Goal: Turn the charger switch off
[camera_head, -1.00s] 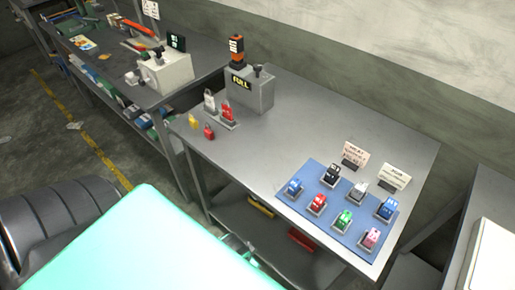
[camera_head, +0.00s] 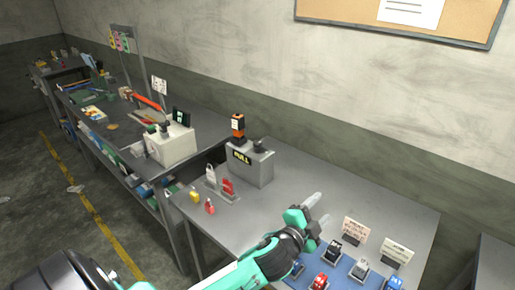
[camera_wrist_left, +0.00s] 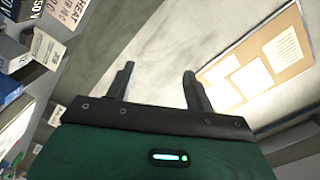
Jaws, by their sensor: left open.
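The charger (camera_head: 251,168) is a grey box on the near metal table, left of centre in the head view. It has a yellow "FULL" display (camera_head: 241,157) and a dark switch (camera_head: 260,146) on top. An orange and black battery (camera_head: 238,126) stands upright at its left top. My left gripper (camera_head: 318,209) is open and empty, over the table to the right of and nearer than the charger, apart from it. In the left wrist view its two fingers (camera_wrist_left: 158,85) stand wide apart, facing the wall. My right gripper is not in view.
Red and silver padlocks (camera_head: 226,187) stand in front of the charger. A blue mat (camera_head: 340,270) with several coloured blocks and two signs lies at right. A pale box (camera_head: 171,147) with a lever stands on the left bench. The table right of the charger is clear.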

